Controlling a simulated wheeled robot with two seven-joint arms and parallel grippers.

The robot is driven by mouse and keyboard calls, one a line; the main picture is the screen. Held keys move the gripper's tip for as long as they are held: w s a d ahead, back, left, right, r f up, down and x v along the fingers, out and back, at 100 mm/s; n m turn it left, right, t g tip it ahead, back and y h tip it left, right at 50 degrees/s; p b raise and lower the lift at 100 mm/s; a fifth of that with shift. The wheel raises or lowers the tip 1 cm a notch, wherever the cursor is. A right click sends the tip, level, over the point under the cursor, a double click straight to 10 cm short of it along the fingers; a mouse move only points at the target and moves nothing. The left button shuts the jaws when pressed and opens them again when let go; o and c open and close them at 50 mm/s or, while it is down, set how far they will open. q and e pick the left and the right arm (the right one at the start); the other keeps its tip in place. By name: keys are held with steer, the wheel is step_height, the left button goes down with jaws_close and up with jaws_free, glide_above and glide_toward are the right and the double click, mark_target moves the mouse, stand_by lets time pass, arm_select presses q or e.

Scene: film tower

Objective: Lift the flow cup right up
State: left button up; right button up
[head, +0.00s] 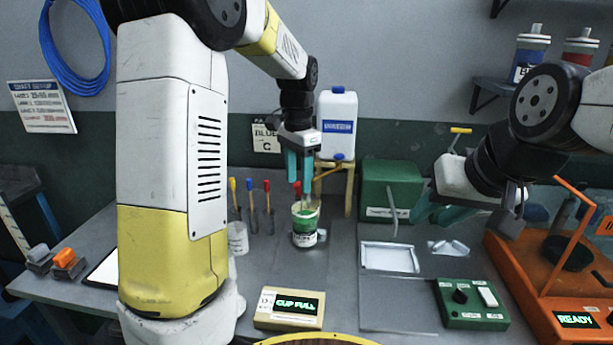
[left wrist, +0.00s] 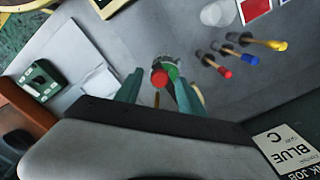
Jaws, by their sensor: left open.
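A can with a dark label and green contents (head: 305,232) stands upright on the grey table in the head view. A red-topped piece (head: 297,187) rises above it, and its red top (left wrist: 159,78) shows end-on in the left wrist view, beside the green. I take this for the flow cup's handle; the cup's body is hidden. My left gripper (head: 300,172) points down above the can, open, its teal fingers on either side of the red top. I cannot tell whether they touch it. My right gripper (head: 450,214) is open and empty over the right of the table.
Tools with yellow, blue and red handles (head: 252,212) stand left of the can. A white jug (head: 337,125) on a wooden stand is behind. A box reads "CUP FULL" (head: 290,308) in front. A white tray (head: 388,257) and green control box (head: 472,303) lie right.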

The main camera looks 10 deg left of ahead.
arm_select(q)
steer(key=shift+f, duration=0.3)
jaws_close()
steer(key=shift+r, duration=0.1)
stand_by(1.2)
